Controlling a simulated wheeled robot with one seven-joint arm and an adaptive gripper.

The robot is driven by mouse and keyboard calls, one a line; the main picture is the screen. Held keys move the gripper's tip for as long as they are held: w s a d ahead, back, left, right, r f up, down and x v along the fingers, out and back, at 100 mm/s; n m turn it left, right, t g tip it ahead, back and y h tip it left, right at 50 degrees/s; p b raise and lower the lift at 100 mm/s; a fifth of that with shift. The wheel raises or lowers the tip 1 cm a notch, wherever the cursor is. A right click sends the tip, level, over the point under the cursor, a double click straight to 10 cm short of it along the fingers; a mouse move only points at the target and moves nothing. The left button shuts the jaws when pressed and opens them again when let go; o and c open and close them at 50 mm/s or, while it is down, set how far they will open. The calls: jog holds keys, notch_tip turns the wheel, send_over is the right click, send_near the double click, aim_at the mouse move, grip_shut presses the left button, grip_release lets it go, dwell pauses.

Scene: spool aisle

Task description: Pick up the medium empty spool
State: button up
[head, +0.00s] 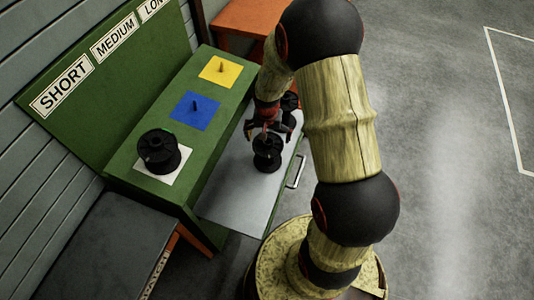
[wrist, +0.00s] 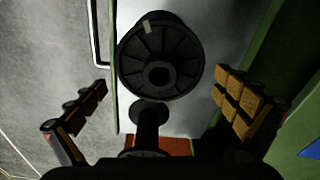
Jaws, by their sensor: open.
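A black spool (head: 267,154) stands on the pulled-out grey shelf, just below my gripper (head: 268,130). In the wrist view this spool (wrist: 160,62) shows its round flange, with a hub hole and a small pale mark. My gripper is open, its fingers (wrist: 162,84) apart on either side of the view, and nothing is held. A narrower black spool (head: 291,101) stands farther back on the shelf, partly hidden by my arm; it also shows in the wrist view (wrist: 148,125). I cannot tell from a label which is the medium one.
A green bench carries SHORT, MEDIUM and partly cut-off LONG signs. A wide black spool (head: 158,152) sits on its white pad (head: 178,172). The blue pad (head: 195,111) and yellow pad (head: 218,71) hold only pegs. The shelf (head: 240,190) has bare room at the front.

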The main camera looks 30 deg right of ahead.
notch_tip(320, 180, down, 6)
jog(key=shift+f+b, duration=0.2)
jog(key=shift+b, duration=1.05)
jog(key=shift+r, duration=0.1)
jog(key=shift+c, duration=1.1)
jog(key=c, duration=1.3)
jog(key=shift+c, duration=0.2)
